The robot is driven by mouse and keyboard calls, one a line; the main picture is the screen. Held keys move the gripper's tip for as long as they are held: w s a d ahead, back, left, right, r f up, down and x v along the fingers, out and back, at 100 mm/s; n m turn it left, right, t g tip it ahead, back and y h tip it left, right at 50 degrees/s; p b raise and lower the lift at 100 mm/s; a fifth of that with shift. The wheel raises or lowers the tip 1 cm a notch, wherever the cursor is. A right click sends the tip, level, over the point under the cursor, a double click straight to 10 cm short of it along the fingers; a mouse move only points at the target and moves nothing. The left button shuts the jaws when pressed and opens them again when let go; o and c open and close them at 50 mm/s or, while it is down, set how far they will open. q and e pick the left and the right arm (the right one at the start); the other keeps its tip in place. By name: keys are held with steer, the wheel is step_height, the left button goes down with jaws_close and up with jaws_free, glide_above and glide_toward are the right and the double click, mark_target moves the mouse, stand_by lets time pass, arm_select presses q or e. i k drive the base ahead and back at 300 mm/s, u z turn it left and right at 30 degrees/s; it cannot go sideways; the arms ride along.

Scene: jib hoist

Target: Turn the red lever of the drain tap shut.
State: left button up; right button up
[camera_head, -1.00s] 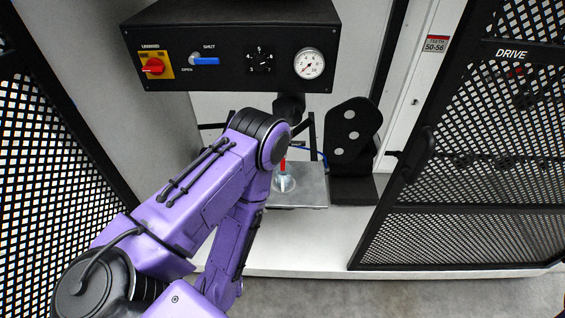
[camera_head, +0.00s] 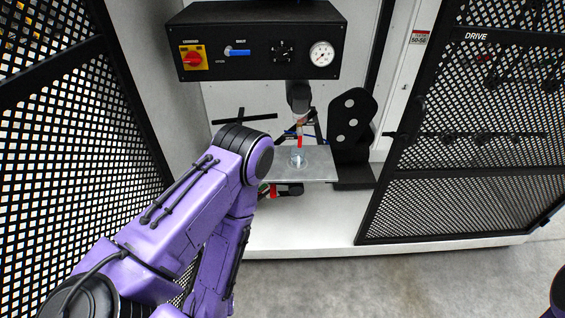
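The red lever (camera_head: 300,141) shows as a small upright red strip below a dark grey cylinder (camera_head: 298,98) that hangs under the control panel. A yellowish fitting, seemingly the drain tap (camera_head: 299,127), sits just above the red strip. A small clear cup (camera_head: 297,159) stands on the metal plate (camera_head: 321,164) beneath it. My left arm comes in from the left with its elbow left of the plate, and its forearm runs down toward the bottom edge. Only a sliver of my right arm shows at the lower right corner.
The black panel (camera_head: 259,66) carries a red knob (camera_head: 194,60), a blue lever (camera_head: 238,52), a dial and a gauge (camera_head: 321,53). A black bracket (camera_head: 352,127) stands right of the plate. Mesh doors flank both sides.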

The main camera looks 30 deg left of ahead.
mark_target(299, 132)
steer(key=u, duration=0.8)
steer(key=k, duration=0.1)
steer(key=z, duration=1.25)
steer(key=i, duration=1.4)
steer(key=u, duration=1.55)
